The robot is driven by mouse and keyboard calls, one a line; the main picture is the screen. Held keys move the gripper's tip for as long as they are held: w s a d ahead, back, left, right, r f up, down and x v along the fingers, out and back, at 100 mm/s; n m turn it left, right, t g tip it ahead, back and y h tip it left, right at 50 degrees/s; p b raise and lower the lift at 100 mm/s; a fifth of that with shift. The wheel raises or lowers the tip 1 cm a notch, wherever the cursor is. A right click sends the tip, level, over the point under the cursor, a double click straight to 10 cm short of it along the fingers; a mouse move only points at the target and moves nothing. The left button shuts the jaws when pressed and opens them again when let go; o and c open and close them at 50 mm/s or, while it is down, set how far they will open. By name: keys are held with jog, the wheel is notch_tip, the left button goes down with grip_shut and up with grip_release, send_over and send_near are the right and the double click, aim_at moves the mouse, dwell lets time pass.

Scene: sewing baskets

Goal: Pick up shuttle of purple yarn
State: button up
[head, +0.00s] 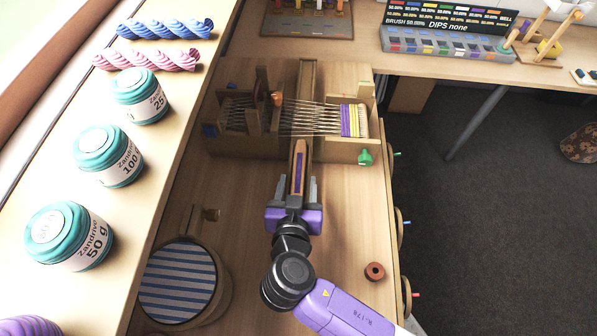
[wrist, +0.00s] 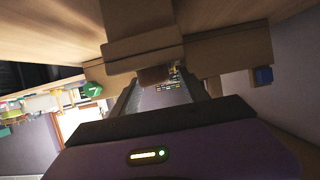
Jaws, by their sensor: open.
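The shuttle of purple yarn (head: 298,165) is a long, narrow wooden piece with a dark purple strip along its middle. In the head view it lies lengthwise near the front of the small wooden loom (head: 228,145). My gripper (head: 296,184) is open, with one grey finger on each side of the shuttle's near part. I cannot tell whether the fingers touch it. My gripper's palm hides the near end. In the wrist view the dark fingers (wrist: 168,92) are apart, with wooden loom parts (wrist: 145,40) close ahead; I cannot clearly make out the shuttle there.
A green knob (head: 365,157) and a blue knob (head: 209,130) sit at the loom's sides. A round basket with a striped top (head: 178,280) stands at left, and a reddish-brown spool (head: 375,271) at right. Teal jars (head: 105,155) line the left shelf. Bare tabletop lies around my gripper.

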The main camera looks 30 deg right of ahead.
grip_shut()
jog(key=shift+r, duration=0.1)
